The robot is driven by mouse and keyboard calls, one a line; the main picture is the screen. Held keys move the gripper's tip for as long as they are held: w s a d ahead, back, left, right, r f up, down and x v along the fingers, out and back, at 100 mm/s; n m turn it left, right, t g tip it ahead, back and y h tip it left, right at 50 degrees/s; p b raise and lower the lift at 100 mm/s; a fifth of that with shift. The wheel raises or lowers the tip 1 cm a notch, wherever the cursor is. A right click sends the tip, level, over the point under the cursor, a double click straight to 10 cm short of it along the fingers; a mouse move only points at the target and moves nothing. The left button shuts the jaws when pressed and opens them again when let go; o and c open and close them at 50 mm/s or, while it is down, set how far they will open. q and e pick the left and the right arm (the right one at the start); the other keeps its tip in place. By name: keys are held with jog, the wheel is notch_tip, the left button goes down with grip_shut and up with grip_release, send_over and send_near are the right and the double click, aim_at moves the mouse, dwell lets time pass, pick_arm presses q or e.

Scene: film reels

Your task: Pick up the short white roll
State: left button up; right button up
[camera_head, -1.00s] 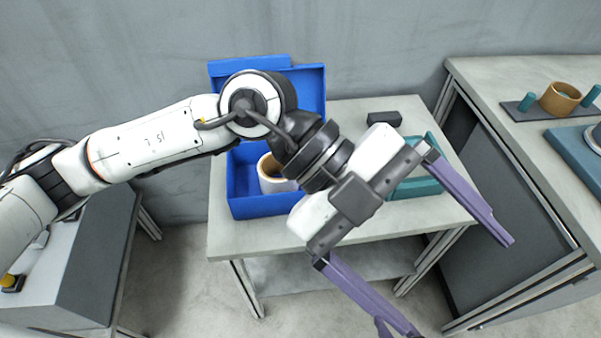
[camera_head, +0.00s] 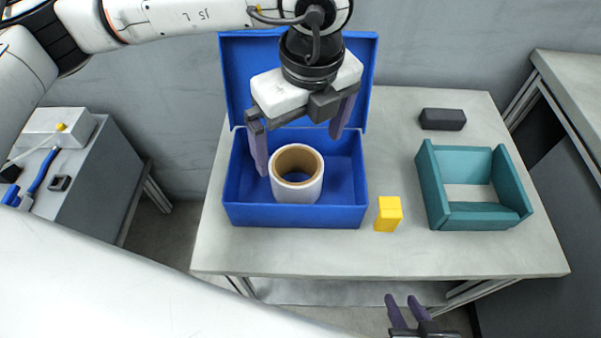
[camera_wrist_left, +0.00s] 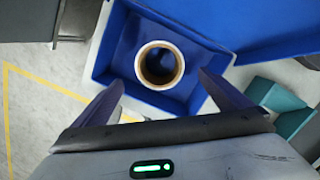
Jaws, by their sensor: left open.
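The short white roll (camera_head: 297,190) with a brown cardboard core stands upright in the open blue box (camera_head: 290,217) on the table. The left wrist view also shows the roll (camera_wrist_left: 159,66) from above, hole facing the camera, inside the blue box (camera_wrist_left: 104,65). My left gripper (camera_head: 298,156) is open above the box. Its fingers lie to either side of the roll in the picture, and nothing is between them. In the left wrist view, the fingertips (camera_wrist_left: 161,80) flank the roll, apart from it. My right gripper (camera_head: 400,298) is at the bottom edge, fingers apart and empty.
The blue lid (camera_head: 232,75) stands open behind the box. A yellow block (camera_head: 388,214) is right of the box. A teal tray (camera_head: 480,217) and a dark block (camera_head: 442,119) are farther right. The table's front strip (camera_head: 330,256) is clear.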

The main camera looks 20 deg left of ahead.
aim_at(296, 170)
pick_arm(q)
jog(key=shift+w+a+f, duration=0.15)
jog(key=shift+a+f, duration=0.05)
jog(key=shift+f, duration=1.4)
jog(key=shift+w+a+f, duration=0.2)
jog(key=shift+f, duration=1.45)
jog(key=shift+w+a+f, duration=0.15)
jog(key=shift+a+f, duration=0.05)
jog(key=shift+f, duration=1.4)
jog(key=shift+r, duration=0.1)
jog(key=c, duration=1.3)
